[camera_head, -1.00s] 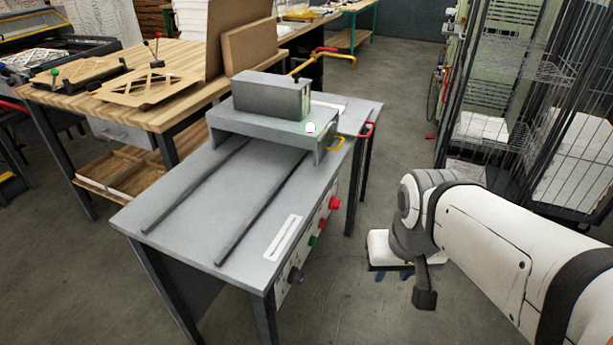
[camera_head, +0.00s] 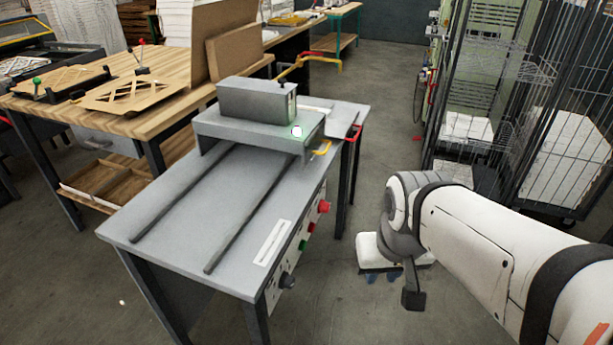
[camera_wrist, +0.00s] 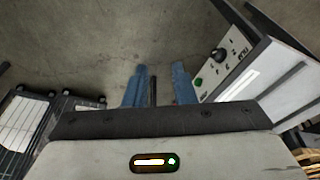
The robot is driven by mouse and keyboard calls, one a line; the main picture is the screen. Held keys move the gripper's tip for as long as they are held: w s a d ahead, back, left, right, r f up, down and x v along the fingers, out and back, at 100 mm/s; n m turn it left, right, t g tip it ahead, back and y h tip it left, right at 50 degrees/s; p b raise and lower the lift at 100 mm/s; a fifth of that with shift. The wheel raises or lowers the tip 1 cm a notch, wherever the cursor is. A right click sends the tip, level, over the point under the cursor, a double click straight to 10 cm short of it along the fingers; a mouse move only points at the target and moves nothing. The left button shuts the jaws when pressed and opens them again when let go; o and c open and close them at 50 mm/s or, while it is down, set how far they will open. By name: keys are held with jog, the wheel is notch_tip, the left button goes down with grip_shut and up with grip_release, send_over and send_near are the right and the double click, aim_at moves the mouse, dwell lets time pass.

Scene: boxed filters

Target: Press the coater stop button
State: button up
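The coater is a grey bench (camera_head: 130,212) with a control panel on its right side. On the panel, a large red button (camera_head: 323,207) sits farthest back, then a smaller red one (camera_head: 311,227), a green button (camera_head: 303,244) and a black knob (camera_head: 287,281). My gripper (camera_head: 371,278) is low, to the right of the panel and apart from it, with blue fingertips. In the wrist view my gripper (camera_wrist: 160,75) shows two blue fingers apart with nothing held. The knob (camera_wrist: 218,54) and green button (camera_wrist: 198,83) show to their right; the red buttons are hidden there.
A wooden workbench (camera_head: 150,112) with flat frames stands left of the coater. A wire cage trolley (camera_head: 570,120) stands at the right. Grey floor (camera_head: 385,120) is clear between coater and trolley. A yellow handle (camera_head: 322,148) and a red handle (camera_head: 355,132) jut from the coater.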

grip_shut()
dwell(1.4)
